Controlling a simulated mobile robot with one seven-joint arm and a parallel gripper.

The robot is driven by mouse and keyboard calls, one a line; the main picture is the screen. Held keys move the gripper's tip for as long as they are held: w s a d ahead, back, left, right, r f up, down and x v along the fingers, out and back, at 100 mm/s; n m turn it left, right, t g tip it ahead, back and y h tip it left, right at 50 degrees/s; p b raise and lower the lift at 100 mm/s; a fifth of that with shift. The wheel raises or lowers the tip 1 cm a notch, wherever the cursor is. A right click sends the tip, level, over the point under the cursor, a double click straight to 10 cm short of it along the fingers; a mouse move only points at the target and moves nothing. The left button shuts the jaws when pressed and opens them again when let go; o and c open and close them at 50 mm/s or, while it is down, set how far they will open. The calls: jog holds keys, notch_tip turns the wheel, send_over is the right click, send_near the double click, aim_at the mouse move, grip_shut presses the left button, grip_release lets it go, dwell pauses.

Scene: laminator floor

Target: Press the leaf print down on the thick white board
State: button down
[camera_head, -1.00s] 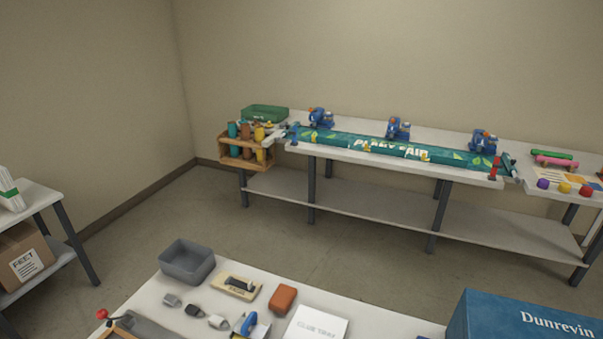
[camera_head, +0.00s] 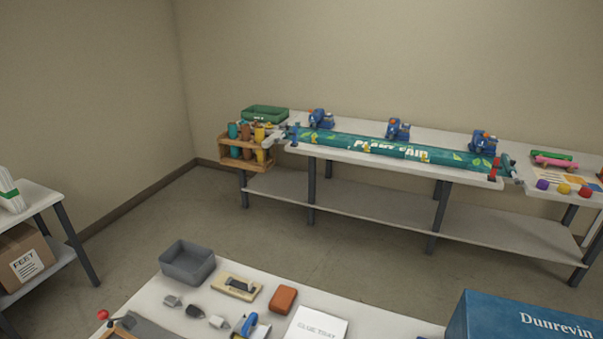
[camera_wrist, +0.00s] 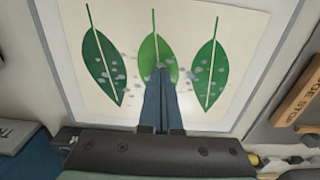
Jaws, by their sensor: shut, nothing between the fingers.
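The leaf print (camera_wrist: 131,22) is a cream sheet with three green leaves, seen in the wrist view. It lies on the thick white board (camera_wrist: 270,62), whose pale edge shows around it. Grey bubble-like spots are scattered over the leaves and the paper between them. My gripper (camera_wrist: 161,72) is shut and empty, with its tips over the lower part of the middle leaf. I cannot tell whether the tips touch the sheet. The fingers hide the sheet's lower middle. Neither the print nor my gripper shows in the head view.
In the wrist view, a wooden block marked "STOP" (camera_wrist: 300,103) lies right of the board. The head view shows a near table with a grey bin (camera_head: 187,264), an orange block (camera_head: 283,298) and a blue box (camera_head: 530,318). A long bench with a green banner (camera_head: 350,146) stands behind.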

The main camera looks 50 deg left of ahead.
jog(key=shift+s, duration=0.1)
dwell(0.5)
notch_tip(320, 180, up, 7)
jog(key=p, duration=0.7)
jog(key=shift+p, duration=0.3)
jog(key=shift+f, duration=0.1)
dwell(0.4)
